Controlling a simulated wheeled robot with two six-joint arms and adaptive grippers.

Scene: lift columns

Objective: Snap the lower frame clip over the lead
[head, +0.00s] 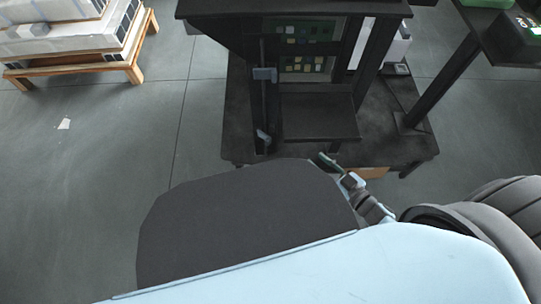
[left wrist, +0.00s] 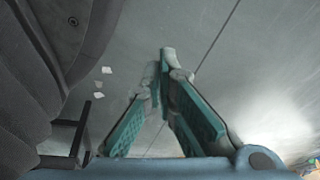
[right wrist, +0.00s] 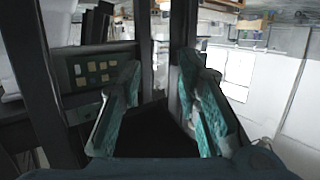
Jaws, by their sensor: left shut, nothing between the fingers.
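A dark frame (head: 365,60) stands ahead in the head view. The lower frame clip (head: 263,136) is a small grey piece low on its left post. A larger upper grey clip (head: 264,74) sits above it on the same post. I cannot make out the lead or whether either clip is closed. My right gripper (head: 336,167) is below and right of the lower clip, apart from it. In the right wrist view its fingers (right wrist: 161,62) are apart with nothing between them. My left gripper (left wrist: 160,66) is shut and empty over grey floor, outside the head view.
The frame stands on a dark base (head: 240,120). A panel with coloured squares (head: 305,65) is inside it, and it also shows in the right wrist view (right wrist: 92,72). A wooden pallet with boxes (head: 75,62) is far left. A dark table (head: 500,40) is at right.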

